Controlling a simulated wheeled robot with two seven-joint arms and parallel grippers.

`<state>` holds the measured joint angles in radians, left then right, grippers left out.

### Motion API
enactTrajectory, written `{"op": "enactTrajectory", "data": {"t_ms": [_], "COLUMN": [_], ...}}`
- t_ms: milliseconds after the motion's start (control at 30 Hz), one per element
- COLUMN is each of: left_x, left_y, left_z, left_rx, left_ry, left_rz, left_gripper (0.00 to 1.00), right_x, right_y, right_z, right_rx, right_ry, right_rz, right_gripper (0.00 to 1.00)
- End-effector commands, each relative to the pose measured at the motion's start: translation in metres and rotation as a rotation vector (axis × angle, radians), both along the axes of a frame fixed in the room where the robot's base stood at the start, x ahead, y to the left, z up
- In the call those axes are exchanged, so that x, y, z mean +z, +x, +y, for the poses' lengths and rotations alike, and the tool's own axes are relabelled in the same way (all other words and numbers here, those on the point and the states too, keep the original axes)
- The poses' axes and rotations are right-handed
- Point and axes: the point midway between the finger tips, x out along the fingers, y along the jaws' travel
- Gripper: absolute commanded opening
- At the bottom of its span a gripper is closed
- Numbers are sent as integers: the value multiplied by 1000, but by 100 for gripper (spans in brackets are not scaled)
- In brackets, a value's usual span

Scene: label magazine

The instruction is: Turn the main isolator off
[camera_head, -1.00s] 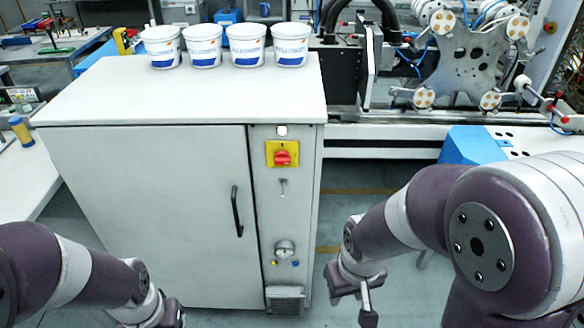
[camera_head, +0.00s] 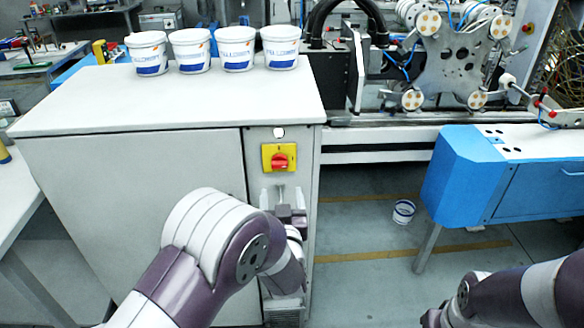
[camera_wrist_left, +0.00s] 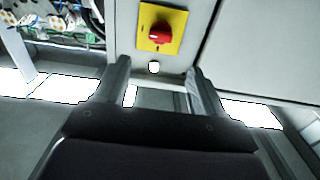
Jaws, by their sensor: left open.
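The main isolator is a red rotary knob (camera_head: 279,160) on a yellow plate (camera_head: 268,152), on the narrow right panel of the grey cabinet (camera_head: 120,190). In the left wrist view the red knob (camera_wrist_left: 160,34) sits upper centre, just beyond the fingers, on its yellow plate (camera_wrist_left: 150,15). My left gripper (camera_head: 284,192) is just below the isolator in front of the panel. In the left wrist view its two fingers (camera_wrist_left: 157,75) are apart with nothing held between them, and the knob is clear of them. My right arm shows at the lower right; its fingers are not clearly seen.
Several white tubs (camera_head: 235,48) stand on the cabinet top. A blue machine unit (camera_head: 465,175) stands to the right, with a small bucket (camera_head: 404,211) on the floor beside it. The floor between cabinet and blue unit is mostly open.

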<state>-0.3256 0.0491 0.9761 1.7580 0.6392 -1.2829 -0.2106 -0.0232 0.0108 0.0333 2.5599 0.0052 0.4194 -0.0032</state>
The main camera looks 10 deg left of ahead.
Motion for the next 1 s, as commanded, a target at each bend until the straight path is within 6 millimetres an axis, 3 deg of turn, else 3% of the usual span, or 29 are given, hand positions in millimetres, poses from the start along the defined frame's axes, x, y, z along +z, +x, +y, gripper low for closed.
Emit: {"op": "enactTrajectory", "data": {"t_ms": [200,400,600,867,1000], "left_x": [1,0,0,0,0], "left_y": [53,93,109,110,110], "left_z": [16,27,31,32,31], "left_rx": [2,-1,-3,-3,-3], "left_ry": [-1,-1,0,-1,-1], "left_rz": [2,3,4,4,4], "left_gripper": [70,70,70,70,25], "right_x": [7,11,12,12,12], "right_y": [0,0,0,0,0], "right_z": [0,0,0,0,0], "right_rx": [0,0,0,0,0], "right_ry": [0,0,0,0,0], "right_rz": [0,0,0,0,0], "right_gripper": [43,43,43,43,43]}}
